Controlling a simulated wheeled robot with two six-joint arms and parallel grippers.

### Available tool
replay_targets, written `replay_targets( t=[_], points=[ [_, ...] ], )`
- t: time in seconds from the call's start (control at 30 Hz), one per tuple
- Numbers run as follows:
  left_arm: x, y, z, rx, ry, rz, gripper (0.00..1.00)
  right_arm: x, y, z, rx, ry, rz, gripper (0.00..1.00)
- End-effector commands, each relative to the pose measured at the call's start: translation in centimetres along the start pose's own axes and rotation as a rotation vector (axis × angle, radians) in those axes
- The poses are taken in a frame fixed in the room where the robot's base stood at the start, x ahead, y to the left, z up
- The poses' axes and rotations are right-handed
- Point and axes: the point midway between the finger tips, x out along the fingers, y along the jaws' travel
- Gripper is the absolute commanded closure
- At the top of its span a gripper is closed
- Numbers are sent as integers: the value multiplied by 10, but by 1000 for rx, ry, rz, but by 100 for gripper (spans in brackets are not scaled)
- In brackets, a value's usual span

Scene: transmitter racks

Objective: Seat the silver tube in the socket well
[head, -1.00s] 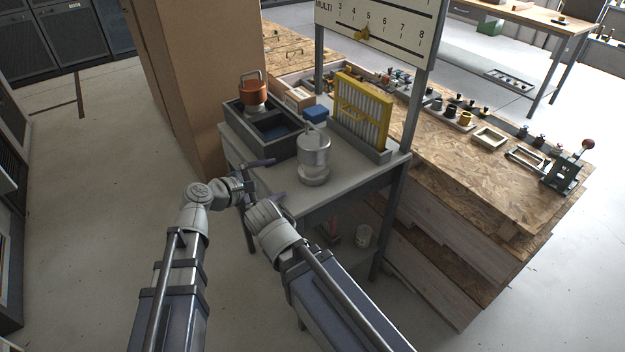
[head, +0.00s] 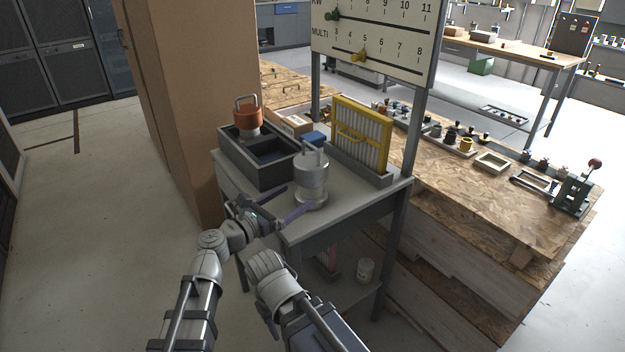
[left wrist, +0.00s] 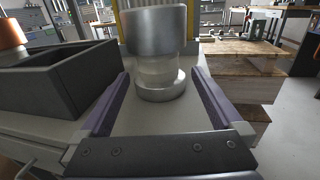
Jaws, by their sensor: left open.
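The silver tube (head: 312,172), a thick metal cylinder with a bail handle on top, stands upright on the grey bench. In the left wrist view the tube (left wrist: 155,28) has a wide upper body above a narrower, paler lower part. That part goes down into a low round silver ring (left wrist: 160,88), which looks like the socket well; how deep it sits I cannot tell. My left gripper (head: 286,200) is open and empty, its purple fingers pointing at the tube low over the bench, with the ring between and just beyond their tips. My right gripper's fingers do not show.
A dark divided tray (head: 232,160) stands left of the tube, with an orange handled tube (head: 248,117) at its back. A yellow-framed rack (head: 362,135) stands behind right, and a blue block (head: 313,139) behind. A grey post (head: 398,215) rises at the bench's right corner.

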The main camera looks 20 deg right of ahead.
Motion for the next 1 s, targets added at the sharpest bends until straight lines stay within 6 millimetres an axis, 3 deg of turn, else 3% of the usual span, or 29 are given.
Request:
replay_targets(
  t=[0.23, 0.47, 0.8, 1.0],
  points=[
    [24, 1, 0, 2, 0, -1, 0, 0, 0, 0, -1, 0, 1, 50],
    [30, 2, 1, 2, 1, 0, 0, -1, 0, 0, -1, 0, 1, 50],
    [74, 4, 3, 3, 1, -1, 0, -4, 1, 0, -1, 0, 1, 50],
    [77, 3, 3, 3, 1, 1, 0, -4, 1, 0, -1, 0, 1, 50]
  ],
)
